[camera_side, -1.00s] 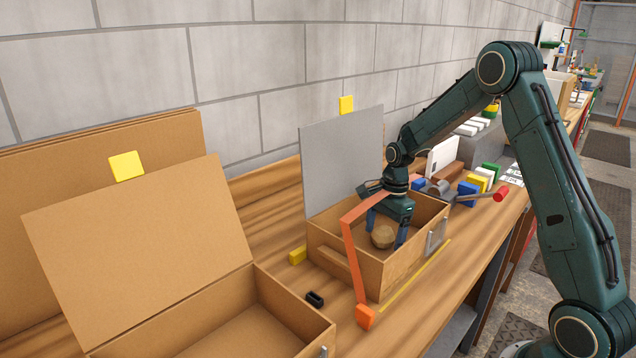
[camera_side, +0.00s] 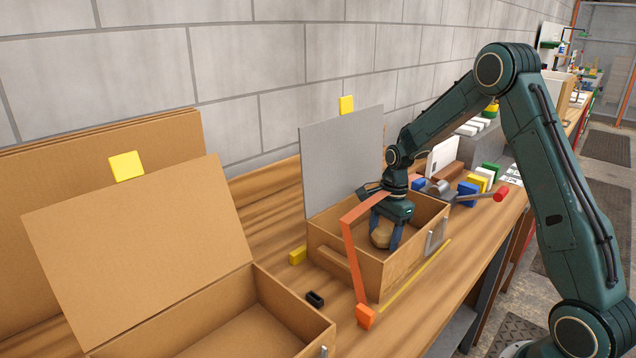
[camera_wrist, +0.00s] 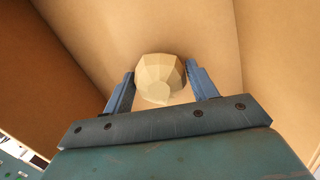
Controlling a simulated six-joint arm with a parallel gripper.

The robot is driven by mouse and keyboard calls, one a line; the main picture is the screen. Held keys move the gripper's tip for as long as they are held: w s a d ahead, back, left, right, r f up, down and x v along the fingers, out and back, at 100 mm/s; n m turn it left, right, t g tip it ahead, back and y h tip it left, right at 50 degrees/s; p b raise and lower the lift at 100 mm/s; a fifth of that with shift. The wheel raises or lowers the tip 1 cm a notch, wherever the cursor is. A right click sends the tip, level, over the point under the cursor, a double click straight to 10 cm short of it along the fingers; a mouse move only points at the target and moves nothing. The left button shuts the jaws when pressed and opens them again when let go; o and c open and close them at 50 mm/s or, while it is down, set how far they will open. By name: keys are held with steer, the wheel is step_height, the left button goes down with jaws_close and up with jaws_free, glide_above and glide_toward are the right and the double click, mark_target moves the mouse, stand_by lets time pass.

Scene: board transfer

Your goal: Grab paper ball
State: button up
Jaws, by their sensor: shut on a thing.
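The paper ball (camera_side: 381,234) is a tan, faceted lump inside the right-hand box (camera_side: 400,272), which has its grey lid (camera_side: 342,160) raised. My gripper (camera_side: 385,240) reaches down into that box with its blue fingers shut on the ball, one on each side. In the wrist view the ball (camera_wrist: 160,78) sits between the two fingertips (camera_wrist: 161,80), with the brown box walls around it. The wrist view does not clearly show whether the ball touches the box floor.
An orange strap-like bar (camera_side: 350,255) stands at the box's front left. A second open cardboard box (camera_side: 290,305) lies at the front left, with a black piece (camera_side: 315,299) between.

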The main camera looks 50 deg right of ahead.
mark_target(384, 227)
step_height(384, 227, up, 20)
stand_by(1.0)
steer(key=shift+a+f, duration=0.1)
stand_by(0.5)
